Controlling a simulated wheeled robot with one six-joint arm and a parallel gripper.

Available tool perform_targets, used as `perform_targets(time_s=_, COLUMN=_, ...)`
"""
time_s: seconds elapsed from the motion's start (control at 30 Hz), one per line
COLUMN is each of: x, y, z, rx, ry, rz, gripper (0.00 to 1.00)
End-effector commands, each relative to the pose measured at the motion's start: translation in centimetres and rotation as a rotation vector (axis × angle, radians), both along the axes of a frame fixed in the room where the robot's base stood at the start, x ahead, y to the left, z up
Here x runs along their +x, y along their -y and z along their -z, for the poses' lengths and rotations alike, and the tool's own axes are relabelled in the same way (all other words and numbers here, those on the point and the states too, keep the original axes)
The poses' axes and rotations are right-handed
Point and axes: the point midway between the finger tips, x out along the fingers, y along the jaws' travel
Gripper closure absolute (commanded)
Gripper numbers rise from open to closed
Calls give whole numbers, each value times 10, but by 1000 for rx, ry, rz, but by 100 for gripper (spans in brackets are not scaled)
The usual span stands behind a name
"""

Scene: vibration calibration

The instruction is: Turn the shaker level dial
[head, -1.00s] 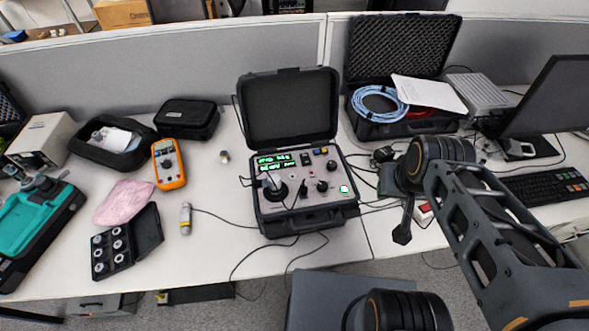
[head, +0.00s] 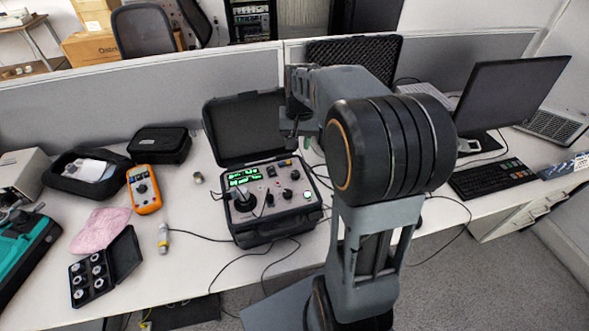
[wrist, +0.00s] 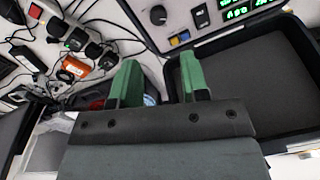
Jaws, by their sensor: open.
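The calibrator with the shaker stands in an open black case (head: 275,232) on the table in the head view. Its panel has green displays (head: 243,177) and several black knobs, one of them a dial (head: 287,194) at the right of the panel; I cannot tell which is the level dial. In the wrist view, my gripper (wrist: 160,85) is open with two green fingers apart and nothing between them. Part of the panel, with a round knob (wrist: 158,15) and a blue knob (wrist: 180,38), shows beyond the fingers. The fingers do not show clearly in the head view.
The open case lid (head: 240,130) stands behind the panel. An orange multimeter (head: 144,190), a small sensor (head: 163,238) and a box of fittings (head: 100,270) lie to the left. A monitor (head: 512,92) and keyboard (head: 490,178) are on the right. Cables cross the table front.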

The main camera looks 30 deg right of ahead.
Motion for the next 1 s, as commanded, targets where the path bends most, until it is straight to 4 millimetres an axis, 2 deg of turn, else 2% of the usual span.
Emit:
perform_targets(time_s=0.1, x=9, y=9, z=7, rx=10, ry=-24, rz=30, gripper=59)
perform_targets(time_s=0.27, x=12, y=11, z=27, rx=14, ry=-31, rz=39, gripper=59)
perform_targets(time_s=0.7, x=14, y=7, z=108, rx=14, ry=-31, rz=39, gripper=59)
perform_targets(time_s=1.0, x=15, y=5, z=137, rx=13, ry=-28, rz=39, gripper=59)
